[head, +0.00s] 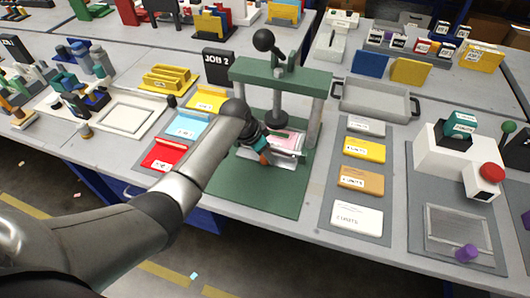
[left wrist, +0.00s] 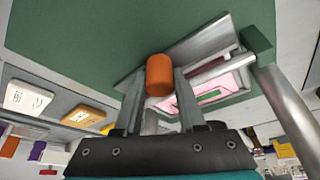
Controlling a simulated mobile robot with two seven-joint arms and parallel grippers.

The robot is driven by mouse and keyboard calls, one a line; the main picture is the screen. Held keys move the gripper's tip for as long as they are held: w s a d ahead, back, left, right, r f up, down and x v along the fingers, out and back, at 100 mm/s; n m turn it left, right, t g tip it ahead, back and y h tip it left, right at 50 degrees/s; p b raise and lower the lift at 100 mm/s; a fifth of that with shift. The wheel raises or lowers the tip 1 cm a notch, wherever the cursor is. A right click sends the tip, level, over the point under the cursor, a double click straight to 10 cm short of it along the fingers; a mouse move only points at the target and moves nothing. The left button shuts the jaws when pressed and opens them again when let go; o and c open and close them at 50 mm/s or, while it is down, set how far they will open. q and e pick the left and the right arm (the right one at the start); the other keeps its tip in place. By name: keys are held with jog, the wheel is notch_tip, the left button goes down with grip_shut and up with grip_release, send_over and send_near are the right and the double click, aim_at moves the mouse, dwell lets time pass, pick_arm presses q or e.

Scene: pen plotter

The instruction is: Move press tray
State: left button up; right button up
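The press (head: 280,80) is a green frame with metal pillars, a black ball lever on top and a round ram below. The press tray (head: 272,158) is a pale metal plate low between the pillars, with a pink and white piece (head: 288,140) on it. Its orange handle (head: 264,157) points toward me. In the left wrist view the orange handle (left wrist: 160,76) fills the gap between the fingertips of my left gripper (left wrist: 160,88), which look closed against its sides. My left gripper (head: 259,146) partly hides the tray in the head view. My right gripper is not in view.
A grey mat (head: 338,180) with labelled blocks lies right of the press. Red, blue and yellow trays (head: 163,155) lie to its left. A grey open tray (head: 375,101) stands behind right. The green base (head: 255,198) is bare in front.

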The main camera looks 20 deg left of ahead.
pick_arm(q)
grip_shut()
dwell(1.0)
